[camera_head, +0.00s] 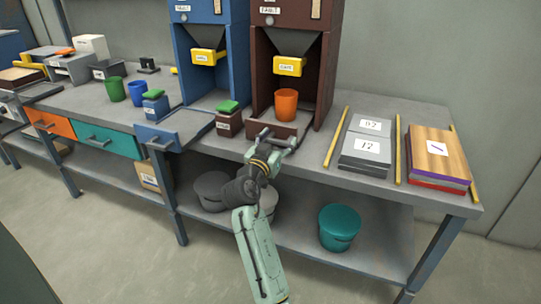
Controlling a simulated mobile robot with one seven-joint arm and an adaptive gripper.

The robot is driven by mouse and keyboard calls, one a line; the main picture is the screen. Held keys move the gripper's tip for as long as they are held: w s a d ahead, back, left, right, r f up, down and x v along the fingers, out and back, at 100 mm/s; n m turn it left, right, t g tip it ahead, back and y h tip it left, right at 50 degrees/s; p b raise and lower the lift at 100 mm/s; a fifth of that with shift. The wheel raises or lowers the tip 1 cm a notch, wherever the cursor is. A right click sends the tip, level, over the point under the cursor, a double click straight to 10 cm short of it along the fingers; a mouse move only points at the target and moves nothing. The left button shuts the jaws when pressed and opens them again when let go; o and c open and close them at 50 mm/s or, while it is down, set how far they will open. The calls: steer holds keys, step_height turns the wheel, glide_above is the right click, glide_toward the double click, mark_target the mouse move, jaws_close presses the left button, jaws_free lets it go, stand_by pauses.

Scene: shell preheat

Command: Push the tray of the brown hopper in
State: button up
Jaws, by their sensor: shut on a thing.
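The brown hopper (262,75) stands at the back of the bench, with a yellow labelled part (290,66) under its funnel. Its brown tray (295,127) is at the base and projects only slightly past the hopper's front. An orange cup (287,100) stands upright inside the hopper, below the funnel. My gripper (277,138) is at the tray's front, shut on its handle; the handle is mostly hidden by the fingers. My arm reaches up from the bottom of the picture.
The blue hopper (181,65) stands to the left, its blue tray (185,125) pulled out. A green-lidded brown canister (229,124) is just left of my gripper. Grey plates (367,150) between yellow rods and a wooden board stack (438,152) lie to the right.

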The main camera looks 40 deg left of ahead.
steer(key=shift+x, duration=1.25)
steer(key=o, duration=1.7)
steer(key=v, duration=1.2)
